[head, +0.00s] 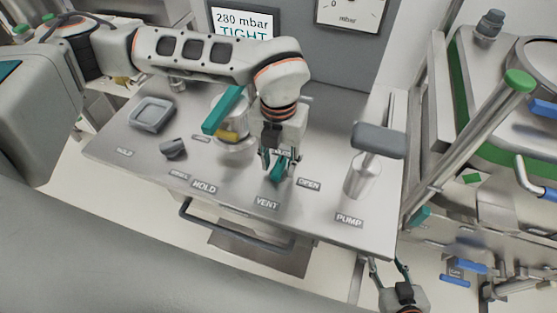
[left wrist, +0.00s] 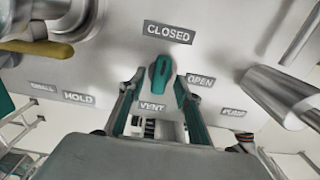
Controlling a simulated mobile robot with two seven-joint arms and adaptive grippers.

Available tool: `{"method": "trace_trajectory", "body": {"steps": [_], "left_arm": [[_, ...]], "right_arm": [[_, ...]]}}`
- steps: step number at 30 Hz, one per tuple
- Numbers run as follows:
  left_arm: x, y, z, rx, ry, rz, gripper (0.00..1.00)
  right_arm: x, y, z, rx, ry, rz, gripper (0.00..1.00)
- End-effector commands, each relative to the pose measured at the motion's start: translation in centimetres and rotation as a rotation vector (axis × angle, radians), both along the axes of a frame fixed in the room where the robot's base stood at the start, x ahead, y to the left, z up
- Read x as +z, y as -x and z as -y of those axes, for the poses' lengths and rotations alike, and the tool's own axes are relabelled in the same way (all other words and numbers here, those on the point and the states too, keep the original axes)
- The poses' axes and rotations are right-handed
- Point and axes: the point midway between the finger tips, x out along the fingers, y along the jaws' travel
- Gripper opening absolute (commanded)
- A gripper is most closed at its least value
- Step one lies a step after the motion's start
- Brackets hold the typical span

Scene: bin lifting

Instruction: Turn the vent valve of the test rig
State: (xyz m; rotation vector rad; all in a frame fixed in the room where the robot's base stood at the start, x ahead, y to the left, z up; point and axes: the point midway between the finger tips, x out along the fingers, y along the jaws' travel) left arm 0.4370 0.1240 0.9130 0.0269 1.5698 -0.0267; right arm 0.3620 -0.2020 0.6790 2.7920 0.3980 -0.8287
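The vent valve has a small dark teal handle (left wrist: 160,75) in the left wrist view, below the CLOSED label (left wrist: 168,33) and left of the OPEN label (left wrist: 200,80). It points roughly toward CLOSED. The handle (head: 278,171) also shows in the head view above the VENT label (head: 267,203). My left gripper (head: 281,160) is over the valve, its fingers open on either side of the handle; I cannot tell whether they touch it. It also shows in the left wrist view (left wrist: 160,92). My right gripper (head: 388,268) is open and empty, low at the right.
The bench top (head: 115,145) carries a pump (head: 378,140) at right, a grey knob (head: 173,149) and a square tray (head: 152,114) at left. A teal lever (head: 222,110) stands near my left arm. A screen (head: 243,22) reads 280 mbar TIGHT. A metal cart (head: 440,130) stands right.

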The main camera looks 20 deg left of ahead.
Motion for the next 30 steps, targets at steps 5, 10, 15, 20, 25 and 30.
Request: {"method": "trace_trajectory", "body": {"steps": [5,10,15,20,25,30], "left_arm": [[0.0,0.0,0.0,0.000,0.000,0.000,0.33],[0.0,0.0,0.0,0.000,0.000,-0.001,0.00],[0.0,0.0,0.0,-0.002,0.000,-0.001,0.00],[-0.1,0.0,0.0,-0.023,0.000,-0.001,0.00],[-0.2,0.0,0.0,-0.094,-0.001,0.000,0.00],[-0.3,0.0,0.0,-0.218,0.000,0.000,0.00]], "right_arm": [[0.1,-0.1,0.0,-0.001,0.000,0.002,0.40],[0.1,-0.1,0.0,-0.001,0.000,0.002,0.40],[0.1,-0.1,0.0,-0.001,0.000,0.002,0.40],[-0.2,-0.1,0.0,-0.001,0.000,0.002,0.40],[-1.0,0.0,0.0,0.000,0.000,0.000,0.40],[-2.1,0.1,0.0,0.000,0.000,-0.004,0.40]]}}
